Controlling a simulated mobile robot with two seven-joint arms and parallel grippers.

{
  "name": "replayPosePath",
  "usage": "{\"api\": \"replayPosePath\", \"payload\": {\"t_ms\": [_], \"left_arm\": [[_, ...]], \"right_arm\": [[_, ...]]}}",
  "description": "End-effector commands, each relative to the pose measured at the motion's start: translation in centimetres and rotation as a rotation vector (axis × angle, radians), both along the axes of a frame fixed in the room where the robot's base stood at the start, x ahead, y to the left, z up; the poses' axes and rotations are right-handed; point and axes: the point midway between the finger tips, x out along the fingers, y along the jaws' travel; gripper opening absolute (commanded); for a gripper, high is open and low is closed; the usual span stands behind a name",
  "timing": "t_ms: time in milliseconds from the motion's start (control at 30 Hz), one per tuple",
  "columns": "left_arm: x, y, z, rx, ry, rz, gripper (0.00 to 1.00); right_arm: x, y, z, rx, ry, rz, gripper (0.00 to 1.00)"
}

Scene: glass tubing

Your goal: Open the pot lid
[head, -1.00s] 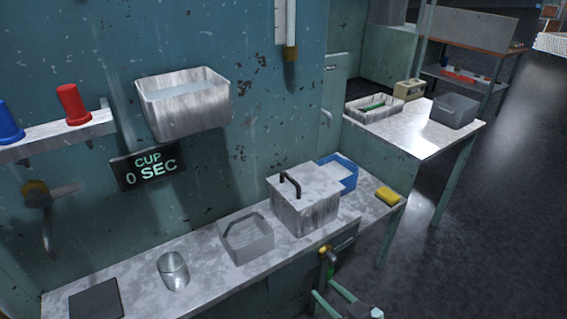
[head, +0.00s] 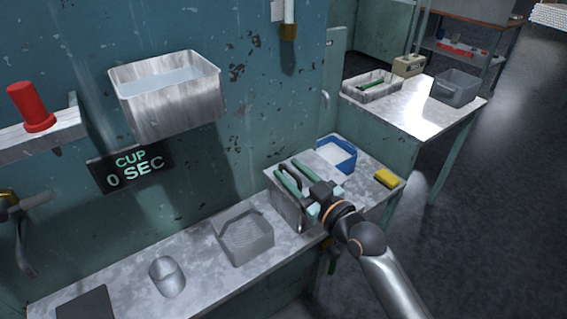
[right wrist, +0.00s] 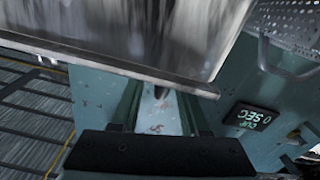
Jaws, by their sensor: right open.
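The pot is a grey metal box (head: 284,204) on the counter, its flat lid (head: 325,165) in place. A black arched handle (head: 294,181) stands on the lid. My right gripper (head: 296,176) is open above the lid, one green finger on each side of the handle as seen from the head. The head view does not settle whether the fingers touch the handle. In the right wrist view, a large grey metal body (right wrist: 130,35) fills the top; the handle cannot be made out clearly there. My left gripper is out of view.
A blue bin (head: 336,155) stands just behind the pot, with a yellow sponge (head: 387,178) to its right. A wall basin (head: 172,108) hangs above a timer display (head: 130,167).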

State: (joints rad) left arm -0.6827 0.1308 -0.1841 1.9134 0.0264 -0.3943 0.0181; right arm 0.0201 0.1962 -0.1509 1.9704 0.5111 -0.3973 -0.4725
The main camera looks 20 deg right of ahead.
Motion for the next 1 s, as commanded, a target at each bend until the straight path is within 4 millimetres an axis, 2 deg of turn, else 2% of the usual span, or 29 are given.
{"api": "replayPosePath", "payload": {"t_ms": [100, 233, 600, 1000], "left_arm": [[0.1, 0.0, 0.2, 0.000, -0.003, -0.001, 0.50], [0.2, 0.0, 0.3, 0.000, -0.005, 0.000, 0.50], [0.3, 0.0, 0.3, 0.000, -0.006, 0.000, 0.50], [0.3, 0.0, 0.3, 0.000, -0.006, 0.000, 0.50]], "right_arm": [[1.6, 0.5, 0.1, 0.001, -0.001, 0.000, 0.45], [2.5, 0.9, 0.0, 0.000, 0.000, 0.000, 0.45], [2.8, 1.0, -0.1, -0.001, 0.001, 0.000, 0.44], [2.8, 1.0, 0.0, -0.001, 0.000, -0.001, 0.00]]}}
